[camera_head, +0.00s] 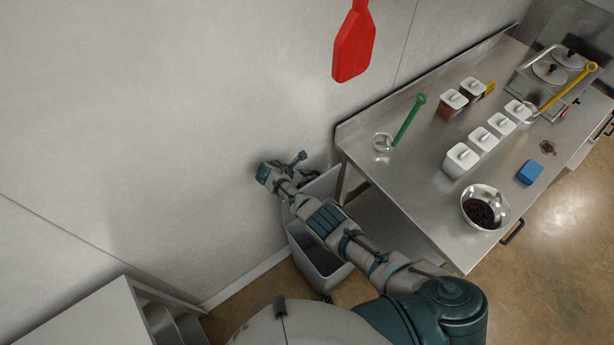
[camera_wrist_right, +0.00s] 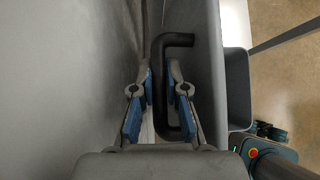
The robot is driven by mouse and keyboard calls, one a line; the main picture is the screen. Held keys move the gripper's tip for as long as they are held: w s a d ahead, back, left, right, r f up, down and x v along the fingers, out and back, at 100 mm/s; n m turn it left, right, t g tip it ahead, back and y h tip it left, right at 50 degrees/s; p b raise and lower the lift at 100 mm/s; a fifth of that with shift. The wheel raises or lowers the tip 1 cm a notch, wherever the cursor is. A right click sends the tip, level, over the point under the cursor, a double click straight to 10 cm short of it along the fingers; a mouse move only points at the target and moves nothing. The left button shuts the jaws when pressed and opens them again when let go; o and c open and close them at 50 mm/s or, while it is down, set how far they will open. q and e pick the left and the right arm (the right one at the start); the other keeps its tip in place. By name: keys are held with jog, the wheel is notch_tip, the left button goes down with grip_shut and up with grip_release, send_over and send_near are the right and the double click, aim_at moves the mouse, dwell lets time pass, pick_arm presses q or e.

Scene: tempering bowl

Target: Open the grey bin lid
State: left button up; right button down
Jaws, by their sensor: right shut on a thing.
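The grey bin (camera_head: 301,251) stands on the floor between the wall and the steel table, partly hidden under my right arm. Its open inside shows, and it also shows in the right wrist view (camera_wrist_right: 238,75). The grey lid (camera_wrist_right: 205,75) is raised, standing steeply near the wall. A black bar handle (camera_wrist_right: 158,105) is on the lid's face toward the wall. My right gripper (camera_head: 281,170) is at the raised lid beside the wall. In the wrist view its blue-padded fingers (camera_wrist_right: 160,75) are on either side of the handle bar, shut on it. My left gripper is not in view.
The steel table (camera_head: 415,205) at right holds white-lidded containers, a metal bowl (camera_head: 485,207), a blue block (camera_head: 530,172) and a green-handled tool (camera_head: 408,120). A red paddle (camera_head: 354,45) hangs on the wall. A grey shelf unit (camera_head: 105,325) stands at lower left.

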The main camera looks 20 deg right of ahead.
jog(key=c, duration=1.4)
grip_release()
jog(key=shift+a+f, duration=0.15)
jog(key=shift+a, duration=0.05)
jog(key=shift+c, duration=0.2)
jog(key=shift+a, duration=0.1)
jog(key=shift+a+r, duration=0.25)
jog(key=shift+r, duration=0.2)
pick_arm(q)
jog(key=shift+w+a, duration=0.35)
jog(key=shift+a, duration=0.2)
pick_arm(e)
jog(key=v, duration=1.1)
jog(key=shift+a, duration=0.3)
jog(key=shift+f, duration=0.1)
